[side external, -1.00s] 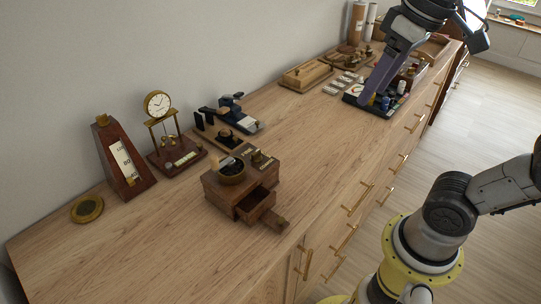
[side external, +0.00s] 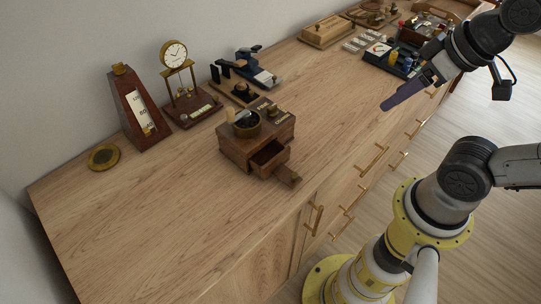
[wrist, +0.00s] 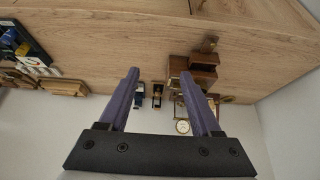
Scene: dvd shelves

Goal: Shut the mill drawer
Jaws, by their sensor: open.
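The wooden coffee mill (side external: 240,146) stands on the sideboard, with a dark bowl on top. Its small drawer (side external: 269,156) is pulled out toward the sideboard's front edge, and the inside shows. A wooden tab (side external: 289,176) lies at the drawer's front. In the wrist view the mill (wrist: 178,66) is beyond the right finger, with the drawer (wrist: 205,59) sticking out upward. My gripper (side external: 387,104) is to the right of the mill, over the sideboard's front part and apart from it. In the wrist view my gripper (wrist: 162,72) is open, with nothing between its fingers.
A metronome (side external: 138,108), a clock (side external: 185,85) and a brass disc (side external: 103,157) stand left of the mill. A dark instrument (side external: 258,70) is behind it. The wood between mill and gripper is clear.

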